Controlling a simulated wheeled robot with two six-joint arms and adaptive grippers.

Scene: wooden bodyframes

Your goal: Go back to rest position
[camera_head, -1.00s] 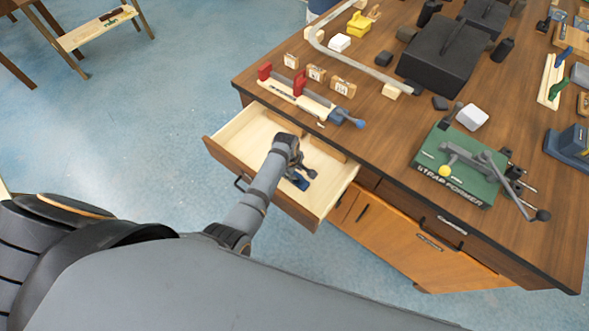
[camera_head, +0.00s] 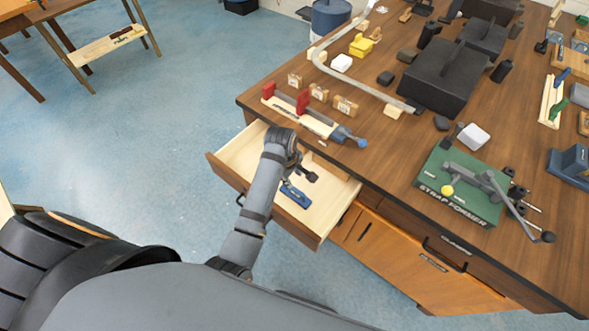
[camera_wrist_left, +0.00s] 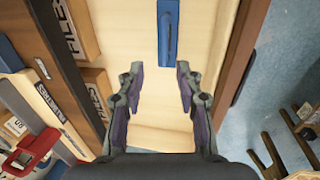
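My left gripper (camera_head: 303,172) is over the open drawer (camera_head: 228,181) of the wooden workbench. In the left wrist view the left gripper (camera_wrist_left: 160,72) is open, its two fingers well apart with nothing between the tips. A blue tool (camera_head: 295,196) lies on the drawer's pale bottom, apart from the gripper. It also shows in the left wrist view (camera_wrist_left: 168,32), beyond the fingertips. My right gripper is in neither view.
The bench top (camera_head: 393,135) holds a green strap former (camera_head: 455,190), a black case (camera_head: 445,75) and a wooden jig with red clamps (camera_head: 305,118). The drawer front (camera_head: 255,203) sticks out over open blue floor. A wooden table stands at the upper left.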

